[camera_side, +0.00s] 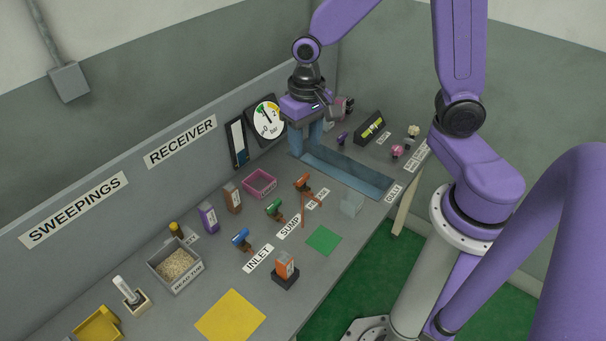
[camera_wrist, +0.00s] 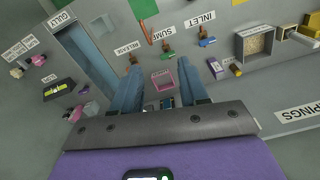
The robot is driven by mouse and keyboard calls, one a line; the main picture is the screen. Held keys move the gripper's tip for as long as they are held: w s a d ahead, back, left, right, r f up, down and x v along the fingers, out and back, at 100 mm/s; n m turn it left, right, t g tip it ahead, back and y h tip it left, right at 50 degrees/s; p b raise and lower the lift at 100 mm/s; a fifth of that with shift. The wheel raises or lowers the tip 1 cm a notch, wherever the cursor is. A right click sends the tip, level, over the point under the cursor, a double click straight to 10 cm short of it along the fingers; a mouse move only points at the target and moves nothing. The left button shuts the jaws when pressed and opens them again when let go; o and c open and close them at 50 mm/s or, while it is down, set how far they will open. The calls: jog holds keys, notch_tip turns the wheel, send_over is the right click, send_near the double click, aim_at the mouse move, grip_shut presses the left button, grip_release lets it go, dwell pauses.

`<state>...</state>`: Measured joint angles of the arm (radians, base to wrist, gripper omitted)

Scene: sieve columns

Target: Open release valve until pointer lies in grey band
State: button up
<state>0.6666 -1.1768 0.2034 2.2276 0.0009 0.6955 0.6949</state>
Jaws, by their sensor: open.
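In the wrist view the valve (camera_wrist: 133,59) lies ahead of the fingers, near the left fingertip. The round gauge (camera_side: 266,120) on the back panel has a white face with green and yellow bands and a dark pointer near the green part. I cannot make out a grey band at this size. My gripper (camera_side: 306,148) points down beside the gully, right of the gauge and away from the valve. Its blue fingers (camera_wrist: 158,66) are apart with nothing held between them.
The green-handled sump valve (camera_side: 274,208) and blue-handled inlet valve (camera_side: 241,238) stand left of the release valve. A pink tray (camera_side: 260,183) lies behind them. The recessed gully (camera_side: 350,178) is right. A clear box (camera_side: 352,204) stands near the front edge.

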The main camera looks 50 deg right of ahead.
jog(key=w+d+f+m, duration=0.6)
jog(key=w+d+m, duration=0.1)
jog(key=w+m, duration=0.15)
jog(key=m, duration=0.7)
send_near(303, 177)
notch_tip(303, 177, down, 9)
jog(key=shift+w+a+r, duration=0.1)
jog(key=shift+r, duration=0.1)
grip_shut()
